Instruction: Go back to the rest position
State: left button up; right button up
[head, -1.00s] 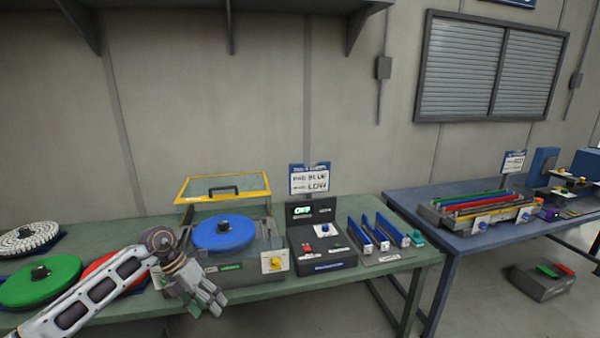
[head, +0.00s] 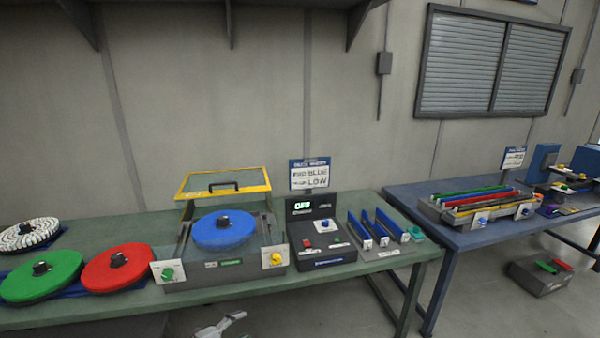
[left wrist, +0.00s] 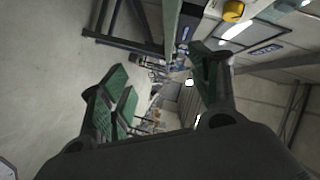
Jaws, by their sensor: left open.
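My left gripper (left wrist: 160,100) is open and empty in the left wrist view, its green-padded fingers spread apart. In the head view only a small grey part of my left arm shows at the bottom edge, below the green bench (head: 385,275). A blue disc (head: 224,229) sits in the machine (head: 220,275) under a raised yellow-framed lid (head: 225,184). My right gripper does not show.
Green (head: 41,276), red (head: 117,267) and white (head: 28,235) discs lie at the bench's left. A control box (head: 320,245) reads OFF beside blue-topped holders (head: 378,232). A blue table (head: 470,236) stands right, with a floor box (head: 540,277) below.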

pick_arm(q)
jog(key=s+a+f+n+y, duration=0.35)
jog(key=s+f, duration=0.35)
jog(key=f, duration=0.3)
jog(key=s+a+f+n+g+y, duration=0.1)
jog(key=s+a+f+n+y, duration=0.15)
jog(key=s+f+n, duration=0.55)
jog(key=s+a+f+n+y, duration=0.25)
jog(key=s+f+y, duration=0.2)
jog(key=f, duration=0.75)
jog(key=s+d+f+n+g, duration=0.1)
jog(key=s+f+g, duration=0.3)
jog(key=s, duration=1.4)
jog(key=s+d+f+n+g+y, duration=0.1)
jog(key=s+f+n+g, duration=0.3)
jog(key=s+f, duration=0.5)
jog(key=s, duration=0.9)
jog(key=shift+s+d+f+g, duration=0.15)
jog(key=shift+s+g, duration=0.2)
jog(key=shift+g, duration=0.05)
